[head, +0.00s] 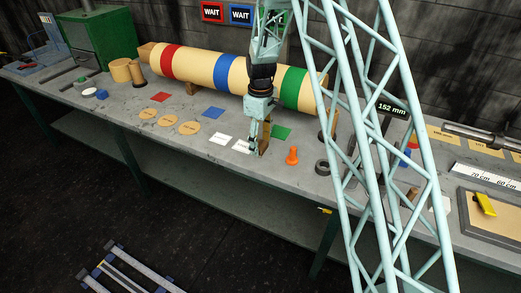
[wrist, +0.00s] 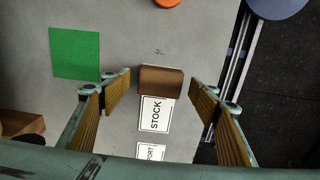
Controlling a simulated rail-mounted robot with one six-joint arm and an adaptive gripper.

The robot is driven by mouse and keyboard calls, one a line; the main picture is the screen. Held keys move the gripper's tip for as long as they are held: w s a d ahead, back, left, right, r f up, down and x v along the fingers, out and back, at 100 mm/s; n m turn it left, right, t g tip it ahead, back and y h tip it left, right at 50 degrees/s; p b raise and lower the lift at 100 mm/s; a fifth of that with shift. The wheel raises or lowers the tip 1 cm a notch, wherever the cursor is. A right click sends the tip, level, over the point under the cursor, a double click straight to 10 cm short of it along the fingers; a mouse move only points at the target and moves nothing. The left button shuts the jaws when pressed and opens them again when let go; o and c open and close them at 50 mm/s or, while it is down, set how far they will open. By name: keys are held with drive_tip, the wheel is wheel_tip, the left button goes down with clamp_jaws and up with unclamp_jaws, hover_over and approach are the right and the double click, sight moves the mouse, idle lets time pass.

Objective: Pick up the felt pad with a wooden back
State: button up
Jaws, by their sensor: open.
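In the wrist view a small brown block (wrist: 160,80), which looks like the felt pad with a wooden back, lies on the grey bench at the top edge of a white STOCK card (wrist: 155,114). My gripper (wrist: 160,88) is open, with one finger on each side of the block and a gap to each. In the head view my gripper (head: 257,150) is low over the bench, and the brown block (head: 265,139) shows upright beside its fingers, partly hidden. I cannot make out the felt face.
A green square (head: 282,132) and an orange knobbed piece (head: 292,156) are close by. A dark ring (head: 322,167) lies to the right. A long banded roll (head: 235,75) lies behind. A second white card (head: 221,139) is to the left.

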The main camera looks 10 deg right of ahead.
drive_tip(key=shift+f, duration=0.95)
drive_tip(key=shift+c, duration=0.2)
drive_tip(key=c, duration=1)
drive_tip(key=shift+r, duration=0.25)
drive_tip(key=shift+r, duration=1.65)
drive_tip(key=s, duration=0.5)
drive_tip(key=s+r, duration=0.1)
drive_tip(key=s, duration=0.4)
drive_tip(key=s+a, duration=0.1)
drive_tip(key=s, duration=0.5)
drive_tip(key=shift+r, duration=0.15)
